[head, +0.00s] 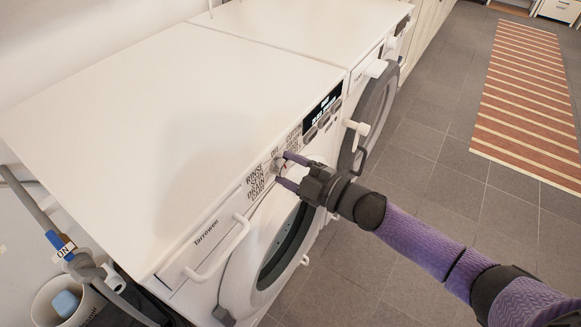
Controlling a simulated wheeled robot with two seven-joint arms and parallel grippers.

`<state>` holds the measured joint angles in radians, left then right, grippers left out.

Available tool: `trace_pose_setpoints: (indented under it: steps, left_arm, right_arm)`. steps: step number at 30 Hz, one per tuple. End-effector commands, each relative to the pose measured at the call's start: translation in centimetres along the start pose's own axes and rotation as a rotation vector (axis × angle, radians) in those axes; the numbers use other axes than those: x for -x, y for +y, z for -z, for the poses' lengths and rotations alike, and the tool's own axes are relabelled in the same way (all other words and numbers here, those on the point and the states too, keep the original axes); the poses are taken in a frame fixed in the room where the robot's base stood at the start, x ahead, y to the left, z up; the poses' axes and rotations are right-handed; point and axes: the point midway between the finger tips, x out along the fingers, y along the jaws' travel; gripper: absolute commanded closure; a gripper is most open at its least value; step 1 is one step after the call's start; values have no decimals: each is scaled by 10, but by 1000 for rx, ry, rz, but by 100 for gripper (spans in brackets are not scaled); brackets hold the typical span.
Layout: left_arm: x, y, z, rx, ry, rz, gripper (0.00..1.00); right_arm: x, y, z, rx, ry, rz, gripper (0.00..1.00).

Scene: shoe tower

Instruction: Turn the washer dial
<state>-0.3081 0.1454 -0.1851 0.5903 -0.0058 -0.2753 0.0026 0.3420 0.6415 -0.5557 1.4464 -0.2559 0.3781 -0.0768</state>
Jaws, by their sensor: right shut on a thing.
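A white washer (170,120) stands in the left and middle of the head view, seen from above. Its dial (277,166) is on the front panel, between printed labels. My right gripper (281,172) reaches in from the lower right and is shut on the dial, one purple finger above and one below it. The fingers partly hide the dial, so I cannot tell which setting it points to. My left gripper is not in view.
A second white machine (300,22) adjoins at the back, its round door (378,100) open. The washer has a display (322,108), a drawer handle (222,252) and a round door (283,245). A bin (62,300) is at lower left. A striped rug (525,95) lies on open floor.

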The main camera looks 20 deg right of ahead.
Motion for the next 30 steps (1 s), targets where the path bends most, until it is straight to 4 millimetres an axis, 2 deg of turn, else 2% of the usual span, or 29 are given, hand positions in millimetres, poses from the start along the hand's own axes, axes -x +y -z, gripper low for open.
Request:
trace_pose_setpoints:
  steps: [10, 25, 26, 30]
  left_arm:
    - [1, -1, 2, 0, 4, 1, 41]
    - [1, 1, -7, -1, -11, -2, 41]
    - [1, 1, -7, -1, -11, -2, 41]
    - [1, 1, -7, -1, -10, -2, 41]
  right_arm:
    - [0, 0, 0, 126, -1, 1, 98]
    - [0, -1, 0, 143, -1, 2, 98]
    - [0, -1, 0, 143, -1, 2, 33]
    - [0, 0, 0, 143, -1, 1, 4]
